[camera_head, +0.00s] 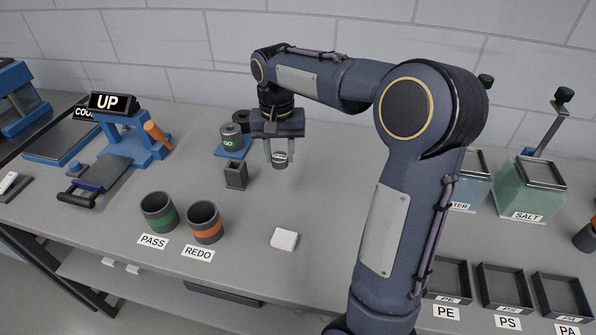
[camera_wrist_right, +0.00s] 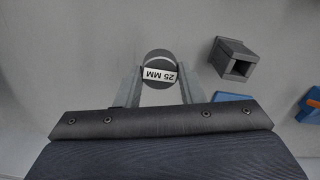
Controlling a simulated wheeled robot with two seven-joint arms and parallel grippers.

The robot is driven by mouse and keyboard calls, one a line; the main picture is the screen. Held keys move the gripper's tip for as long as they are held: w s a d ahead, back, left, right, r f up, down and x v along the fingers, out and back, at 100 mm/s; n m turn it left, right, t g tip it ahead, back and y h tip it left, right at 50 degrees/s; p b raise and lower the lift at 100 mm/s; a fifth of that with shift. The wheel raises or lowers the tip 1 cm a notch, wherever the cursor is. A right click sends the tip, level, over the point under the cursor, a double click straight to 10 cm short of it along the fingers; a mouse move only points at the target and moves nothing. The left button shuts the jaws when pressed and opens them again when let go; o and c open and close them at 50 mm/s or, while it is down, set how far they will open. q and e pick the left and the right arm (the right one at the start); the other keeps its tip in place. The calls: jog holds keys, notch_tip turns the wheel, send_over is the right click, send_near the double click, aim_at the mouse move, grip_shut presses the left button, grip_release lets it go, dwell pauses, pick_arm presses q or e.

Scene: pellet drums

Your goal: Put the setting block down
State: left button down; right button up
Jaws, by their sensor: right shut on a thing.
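The setting block (camera_wrist_right: 158,61) is a round grey piece with a white label reading "25 MM". My right gripper (camera_wrist_right: 158,84) is shut on it, with a finger on each side. In the head view the block (camera_head: 280,160) hangs between the fingertips of my right gripper (camera_head: 279,153), over the back middle of the bench. I cannot tell whether its underside touches the bench. My left gripper is not in view.
A small dark square holder (camera_head: 235,175) stands just left of the block. A blue stand with a "GO" gauge (camera_head: 231,137) is behind it. PASS (camera_head: 159,212) and REDO (camera_head: 204,222) drums and a white block (camera_head: 284,239) are nearer the front. The bench (camera_head: 310,200) is clear between.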

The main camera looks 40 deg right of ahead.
send_over(298, 184)
jog(key=f, duration=0.5)
jog(key=shift+a+f, duration=0.1)
jog(key=shift+a, duration=0.15)
jog(key=shift+s+d+f, duration=0.1)
jog(key=shift+d+f, duration=0.05)
jog(key=shift+f, duration=0.8)
jog(key=shift+d+f, duration=0.1)
jog(key=shift+f, duration=0.8)
jog(key=shift+f, duration=0.15)
jog(key=o, duration=1.1)
jog(key=shift+o, duration=0.2)
